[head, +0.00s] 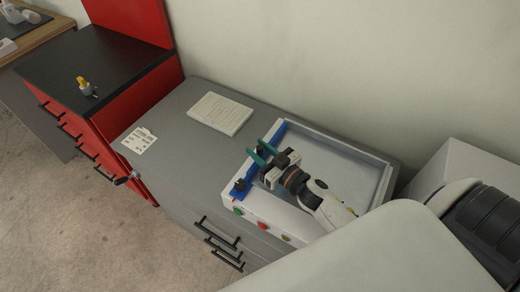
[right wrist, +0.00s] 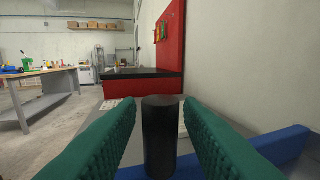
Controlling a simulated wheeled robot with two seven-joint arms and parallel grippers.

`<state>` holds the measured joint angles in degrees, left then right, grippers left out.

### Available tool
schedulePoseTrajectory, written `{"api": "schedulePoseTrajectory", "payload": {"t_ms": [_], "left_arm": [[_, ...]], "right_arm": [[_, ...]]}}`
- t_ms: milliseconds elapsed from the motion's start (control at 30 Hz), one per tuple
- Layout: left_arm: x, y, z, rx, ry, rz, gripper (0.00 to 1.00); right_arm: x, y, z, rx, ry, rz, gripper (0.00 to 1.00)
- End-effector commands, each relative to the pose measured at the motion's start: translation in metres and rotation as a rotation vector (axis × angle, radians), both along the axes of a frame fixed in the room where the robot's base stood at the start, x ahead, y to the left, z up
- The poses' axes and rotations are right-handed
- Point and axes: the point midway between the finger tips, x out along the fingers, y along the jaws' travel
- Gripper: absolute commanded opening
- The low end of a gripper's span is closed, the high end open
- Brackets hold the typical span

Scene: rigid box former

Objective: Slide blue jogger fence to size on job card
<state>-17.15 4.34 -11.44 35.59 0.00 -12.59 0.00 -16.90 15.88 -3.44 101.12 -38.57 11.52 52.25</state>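The blue jogger fence (head: 241,190) lies along the left side of the white box former's tray (head: 333,144); its far end shows at the back, and my right gripper partly covers its middle. In the right wrist view the fence (right wrist: 283,147) runs behind a black upright knob (right wrist: 160,138). My right gripper (head: 259,154) has green ribbed fingers, open on either side of this knob, with narrow gaps visible. A white job card (head: 139,140) lies on the grey cabinet to the left; its print is too small to read. My left gripper does not show.
A white paper stack (head: 220,113) lies on the grey cabinet top (head: 178,131) behind the card. Green, red and yellow buttons line the former's front. A red cabinet with a black top (head: 94,58) stands at left, carrying a small yellow-and-grey object (head: 86,86).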

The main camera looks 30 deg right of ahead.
Motion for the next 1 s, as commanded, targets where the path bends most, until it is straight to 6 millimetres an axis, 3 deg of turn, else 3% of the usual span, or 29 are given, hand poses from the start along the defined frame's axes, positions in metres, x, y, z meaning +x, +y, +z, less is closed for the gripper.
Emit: {"api": "schedulePoseTrajectory", "payload": {"t_ms": [33,200,433,667,900,933,1000], "left_arm": [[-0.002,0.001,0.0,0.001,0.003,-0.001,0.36],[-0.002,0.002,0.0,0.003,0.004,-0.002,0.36],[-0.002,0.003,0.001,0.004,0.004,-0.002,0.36],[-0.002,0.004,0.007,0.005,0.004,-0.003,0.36],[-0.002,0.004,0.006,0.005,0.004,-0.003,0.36],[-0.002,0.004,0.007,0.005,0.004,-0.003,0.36],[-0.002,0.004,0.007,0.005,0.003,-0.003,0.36]], "right_arm": [[0.0,0.0,0.0,0.0,0.0,0.0,0.24],[0.0,0.0,0.0,0.0,0.0,0.0,0.0],[-0.003,-0.001,0.0,0.0,0.001,0.0,0.0],[-0.026,-0.015,0.001,-0.001,0.002,-0.001,0.0],[-0.026,-0.015,0.0,-0.001,-0.001,0.0,0.0],[-0.026,-0.015,0.0,-0.001,-0.001,0.0,0.21],[-0.026,-0.015,0.0,-0.001,-0.001,0.0,0.32]]}}
